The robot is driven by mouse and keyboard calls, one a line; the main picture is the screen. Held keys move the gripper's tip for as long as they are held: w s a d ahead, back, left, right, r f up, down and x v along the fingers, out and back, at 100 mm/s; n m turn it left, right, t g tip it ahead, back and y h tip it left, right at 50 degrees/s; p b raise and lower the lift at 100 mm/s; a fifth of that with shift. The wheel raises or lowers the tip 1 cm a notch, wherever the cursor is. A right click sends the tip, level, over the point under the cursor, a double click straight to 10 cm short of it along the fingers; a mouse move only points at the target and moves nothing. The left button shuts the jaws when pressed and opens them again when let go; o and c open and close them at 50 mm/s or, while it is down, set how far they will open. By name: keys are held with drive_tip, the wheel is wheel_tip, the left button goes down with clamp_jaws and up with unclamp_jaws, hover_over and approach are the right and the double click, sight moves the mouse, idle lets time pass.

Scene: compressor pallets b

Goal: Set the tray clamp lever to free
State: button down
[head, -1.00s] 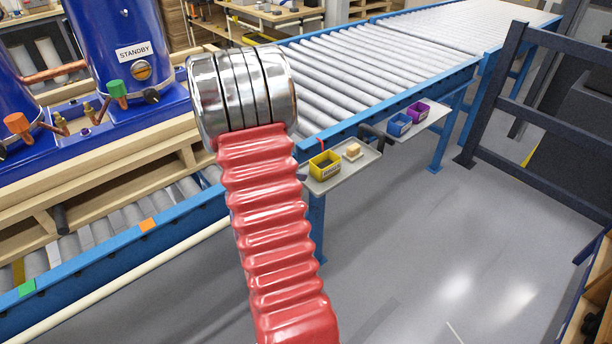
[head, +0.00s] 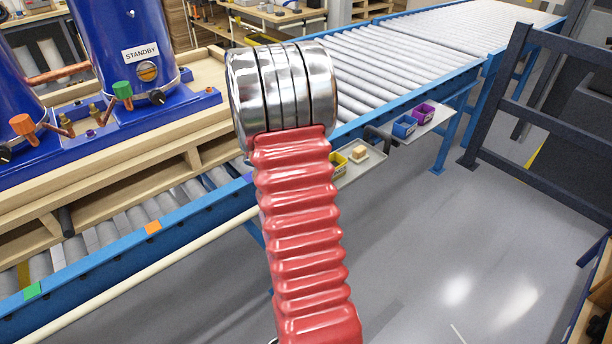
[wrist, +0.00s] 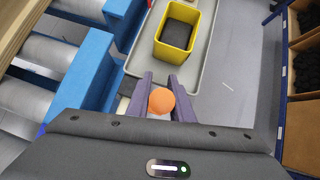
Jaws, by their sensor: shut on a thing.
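In the wrist view, an orange ball-shaped knob (wrist: 161,101) sits between the two dark fingers of my gripper (wrist: 161,92), which is shut on it. It appears to be the end of the tray clamp lever; the rest of the lever is hidden below it. The grey tray (wrist: 207,58) lies just beyond the fingertips, beside the blue conveyor frame (wrist: 88,68). In the head view, my red arm hides the gripper, the knob and part of the tray (head: 373,168).
A yellow bin (wrist: 191,37) stands on the tray, with a beige block (head: 360,154) near it. Blue (head: 404,127) and purple (head: 424,113) bins sit on a farther shelf. A blue tank marked STANDBY (head: 141,53) stands at left. Open floor lies right.

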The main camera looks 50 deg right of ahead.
drive_tip(key=shift+w, duration=0.15)
drive_tip(key=c, duration=1.8)
unclamp_jaws()
drive_tip(key=shift+o, duration=1.2)
drive_tip(key=v, duration=1.3)
drive_tip(key=shift+a+r, duration=0.15)
drive_tip(key=shift+r, duration=0.15)
